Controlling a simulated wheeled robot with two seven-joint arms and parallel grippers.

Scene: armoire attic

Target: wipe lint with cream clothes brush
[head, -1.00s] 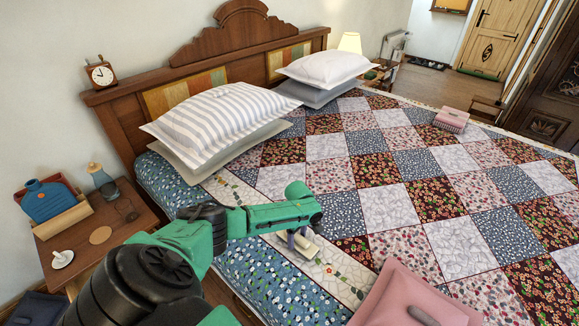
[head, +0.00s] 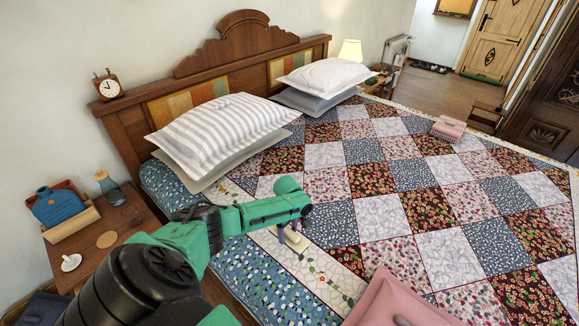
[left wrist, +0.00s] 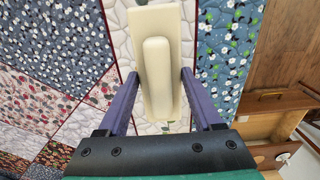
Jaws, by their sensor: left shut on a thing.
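The cream clothes brush (left wrist: 157,78) is between the purple fingers of my left gripper (left wrist: 157,88) in the left wrist view, its raised handle grip facing the camera. In the head view, my left gripper (head: 289,234) is shut on the brush (head: 294,241) over the pale border of the patchwork quilt (head: 335,287), near the bed's left side. I cannot tell whether the brush touches the cloth. No lint can be made out clearly. My right gripper is not in view.
A pink cushion (head: 410,300) lies at the near edge, with a grey object on it partly cut off. Pillows (head: 222,125) lie by the headboard. A pink box-like thing (head: 449,128) lies on the far quilt. A nightstand (head: 88,268) holds several objects. The middle quilt is clear.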

